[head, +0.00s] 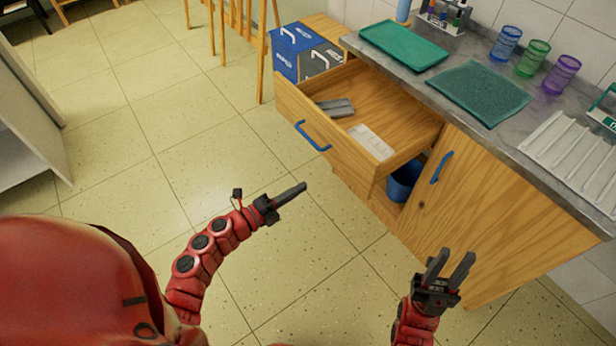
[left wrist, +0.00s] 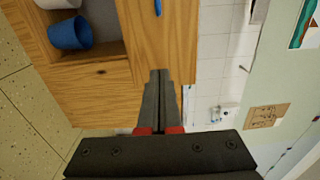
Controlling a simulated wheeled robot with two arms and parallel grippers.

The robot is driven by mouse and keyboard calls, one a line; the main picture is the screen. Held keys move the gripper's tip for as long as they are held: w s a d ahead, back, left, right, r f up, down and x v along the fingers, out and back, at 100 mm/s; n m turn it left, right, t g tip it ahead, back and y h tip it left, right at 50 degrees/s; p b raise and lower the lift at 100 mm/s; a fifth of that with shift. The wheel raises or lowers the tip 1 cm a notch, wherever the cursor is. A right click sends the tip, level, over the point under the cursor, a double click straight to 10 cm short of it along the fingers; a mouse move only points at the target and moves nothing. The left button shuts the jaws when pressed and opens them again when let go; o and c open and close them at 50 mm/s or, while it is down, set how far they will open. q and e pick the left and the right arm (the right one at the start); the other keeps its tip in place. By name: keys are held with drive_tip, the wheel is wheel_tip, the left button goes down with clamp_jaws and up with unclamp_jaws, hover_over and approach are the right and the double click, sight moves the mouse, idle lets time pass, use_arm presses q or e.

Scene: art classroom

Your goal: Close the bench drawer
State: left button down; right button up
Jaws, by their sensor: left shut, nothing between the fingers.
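The wooden bench drawer (head: 345,157) is pulled well out from under the counter in the head view. Its front carries a blue handle (head: 311,136). Inside lie a grey item (head: 338,107) and a white block-like item (head: 371,142). My left gripper (head: 303,186) is shut and empty, in front of and apart from the drawer front. It also shows in the left wrist view (left wrist: 159,75), with wooden bench panels beyond it. My right gripper (head: 456,258) is open and empty, in front of the cabinet door, right of the drawer.
Below the drawer is an open compartment with a blue bucket (head: 402,184). A cabinet door (head: 480,200) with a blue handle is beside it. The tiled floor in front is clear.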

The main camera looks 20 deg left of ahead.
sight(347, 162)
use_arm(q)
drive_tip(key=p+x, duration=0.1)
drive_tip(key=x, duration=1.1)
drive_tip(key=shift+d+r, duration=0.15)
drive_tip(key=shift+d, duration=0.2)
drive_tip(key=shift+w+d, duration=0.4)
drive_tip(key=shift+w, duration=0.05)
